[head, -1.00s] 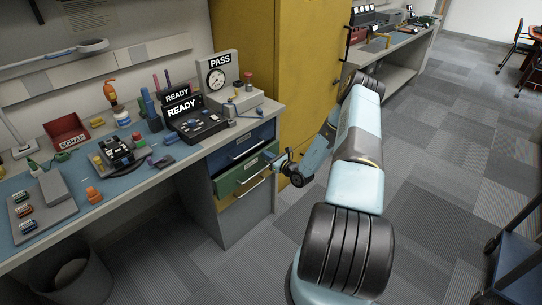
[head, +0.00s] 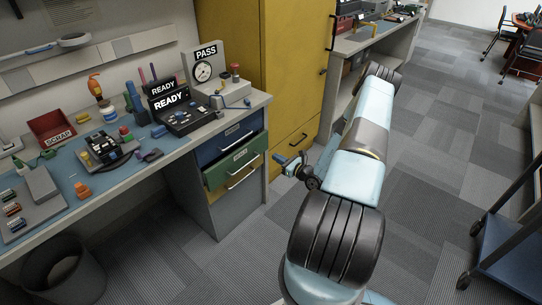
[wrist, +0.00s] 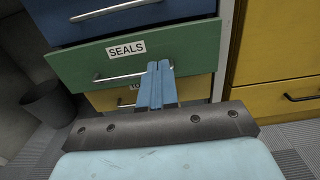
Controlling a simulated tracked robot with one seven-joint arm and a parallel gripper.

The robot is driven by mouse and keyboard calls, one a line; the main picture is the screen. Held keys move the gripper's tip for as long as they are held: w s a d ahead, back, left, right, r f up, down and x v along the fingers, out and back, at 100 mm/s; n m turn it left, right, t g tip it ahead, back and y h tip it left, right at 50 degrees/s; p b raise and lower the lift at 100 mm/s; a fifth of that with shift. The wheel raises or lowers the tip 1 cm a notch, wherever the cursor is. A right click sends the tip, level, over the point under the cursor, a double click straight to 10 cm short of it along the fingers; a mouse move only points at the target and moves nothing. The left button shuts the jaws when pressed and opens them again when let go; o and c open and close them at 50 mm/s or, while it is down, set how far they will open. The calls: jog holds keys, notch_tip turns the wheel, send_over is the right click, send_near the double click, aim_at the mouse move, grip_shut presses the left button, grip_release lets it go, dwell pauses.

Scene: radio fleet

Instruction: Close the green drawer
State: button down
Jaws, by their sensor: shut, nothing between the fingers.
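The green drawer (head: 236,165) stands partly pulled out of the bench's drawer unit, between a blue drawer above and a yellow one below. In the wrist view its green front (wrist: 85,70) bears a SEALS label and a metal bar handle (wrist: 118,77). My gripper (head: 277,157) is to the right of the drawer front in the head view. In the wrist view my gripper (wrist: 160,66) shows its blue fingers together and empty, pointing at the green front near the handle's right end. I cannot tell whether they touch it.
The blue drawer (head: 228,140) looks shut. A yellow cabinet (head: 290,70) stands right behind the drawer unit. The bench top (head: 185,140) holds devices and tools. A dark cart (head: 510,245) is at the right; the carpet between is clear.

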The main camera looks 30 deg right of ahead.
jog(key=c, duration=1.6)
grip_release()
jog(key=shift+s, duration=0.35)
jog(key=shift+o, duration=0.8)
jog(key=shift+f+n+y, duration=0.1)
jog(key=shift+n+y, duration=0.2)
jog(key=shift+n, duration=0.7)
jog(key=shift+o, duration=1.3)
jog(key=n, duration=0.1)
jog(key=n+g+y, duration=0.1)
jog(key=n, duration=0.1)
jog(key=a+n, duration=0.1)
jog(key=shift+f+n+g, duration=0.3)
jog(key=shift+f+n, duration=0.05)
jog(key=shift+n, duration=0.05)
jog(key=w+a+f+n+g+y, duration=0.2)
jog(key=w+a+f+n, duration=0.3)
jog(key=n, duration=0.9)
jog(key=w+a+g, duration=0.1)
jog(key=w+a, duration=0.2)
jog(key=a, duration=0.2)
jog(key=shift+w+f+n+g+y, duration=0.2)
jog(key=shift+w+n+g+y, duration=0.1)
jog(key=shift+n+g, duration=0.1)
grip_shut()
